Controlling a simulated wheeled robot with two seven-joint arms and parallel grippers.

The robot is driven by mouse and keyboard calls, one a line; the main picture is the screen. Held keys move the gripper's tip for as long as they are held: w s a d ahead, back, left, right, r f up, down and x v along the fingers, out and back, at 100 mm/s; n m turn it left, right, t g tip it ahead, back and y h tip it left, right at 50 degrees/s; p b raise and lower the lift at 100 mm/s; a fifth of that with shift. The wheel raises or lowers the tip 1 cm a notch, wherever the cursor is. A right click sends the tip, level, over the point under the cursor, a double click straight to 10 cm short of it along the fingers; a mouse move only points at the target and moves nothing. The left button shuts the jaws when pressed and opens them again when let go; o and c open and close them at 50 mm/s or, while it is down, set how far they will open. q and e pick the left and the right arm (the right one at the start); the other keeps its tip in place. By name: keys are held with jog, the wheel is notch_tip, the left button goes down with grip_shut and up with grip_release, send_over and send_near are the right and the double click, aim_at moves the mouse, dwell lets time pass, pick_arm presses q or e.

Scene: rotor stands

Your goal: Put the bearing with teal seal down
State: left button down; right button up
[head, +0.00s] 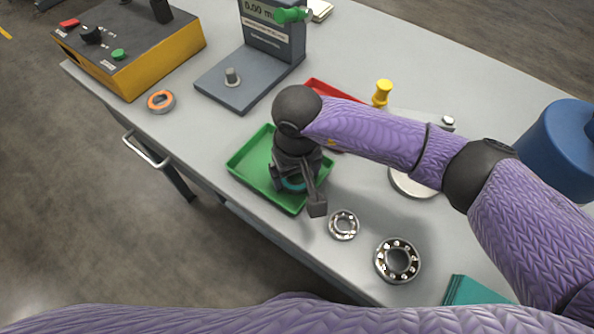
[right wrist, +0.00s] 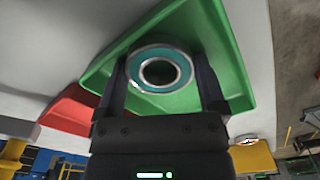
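The bearing with teal seal (right wrist: 160,68) is a steel ring with a teal face, in line with the green tray (head: 250,171). In the head view only part of its teal seal (head: 293,184) shows under the gripper. My right gripper (head: 294,187) points down over the tray. Its two fingers (right wrist: 160,80) lie against opposite sides of the bearing in the right wrist view. The tray's green floor (right wrist: 215,50) shows behind the bearing. I cannot tell whether the bearing touches that floor. My left gripper is out of view.
Two open steel bearings, a small one (head: 344,213) and a larger one (head: 384,264), lie right of the tray. An orange-sealed bearing (head: 152,103) lies left. A red tray (head: 318,85) is behind the arm. A grey gauge stand (head: 218,86) and yellow control box (head: 170,62) stand farther back.

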jog(key=shift+s+d+r+p, duration=0.2)
jog(key=shift+r+p, duration=0.1)
jog(key=shift+p, duration=0.55)
notch_tip(320, 180, up, 12)
jog(key=p, duration=0.1)
jog(key=shift+w+a+f, duration=0.15)
jog(key=shift+w+f, duration=0.05)
